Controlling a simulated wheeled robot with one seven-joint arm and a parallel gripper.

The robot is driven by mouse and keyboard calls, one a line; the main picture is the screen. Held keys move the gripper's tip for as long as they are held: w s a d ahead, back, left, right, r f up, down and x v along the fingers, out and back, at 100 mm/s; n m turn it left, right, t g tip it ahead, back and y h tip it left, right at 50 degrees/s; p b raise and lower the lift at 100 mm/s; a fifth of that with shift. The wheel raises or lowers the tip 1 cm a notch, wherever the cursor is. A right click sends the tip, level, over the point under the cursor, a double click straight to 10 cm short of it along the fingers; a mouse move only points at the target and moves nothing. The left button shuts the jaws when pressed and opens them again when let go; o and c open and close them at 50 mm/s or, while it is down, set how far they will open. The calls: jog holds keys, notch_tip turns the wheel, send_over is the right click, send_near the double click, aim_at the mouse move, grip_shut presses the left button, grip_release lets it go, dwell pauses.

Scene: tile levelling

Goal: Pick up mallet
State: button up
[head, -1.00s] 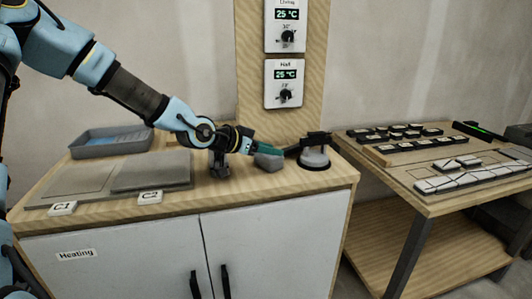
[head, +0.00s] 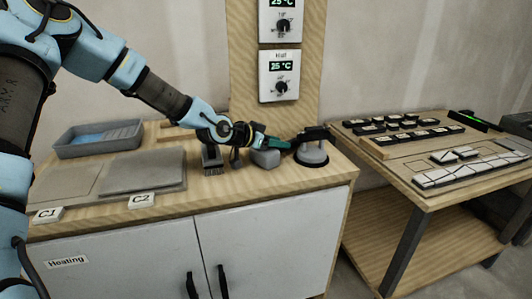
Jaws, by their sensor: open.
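A grey, rounded block (head: 266,158) on the wooden worktop looks like the mallet's head, but I cannot make out a handle. My gripper (head: 284,143) is above and just behind this block, its teal fingers pointing right. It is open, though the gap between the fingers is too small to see. I cannot tell whether the fingers touch anything. A grey dome-shaped tool with a black handle (head: 312,153) stands right of the fingertips, close to them.
A brush (head: 212,158) and a small dark tool (head: 236,157) stand left of the block. Grey slabs (head: 148,170) and a grey tray (head: 98,138) occupy the left. A second table (head: 400,165) with black and white tiles is on the right. A thermostat panel (head: 280,75) rises behind.

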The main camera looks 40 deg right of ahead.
jog(key=shift+p+x, duration=0.55)
jog(key=shift+x, duration=1.25)
grip_shut()
jog(key=shift+d+r, duration=0.1)
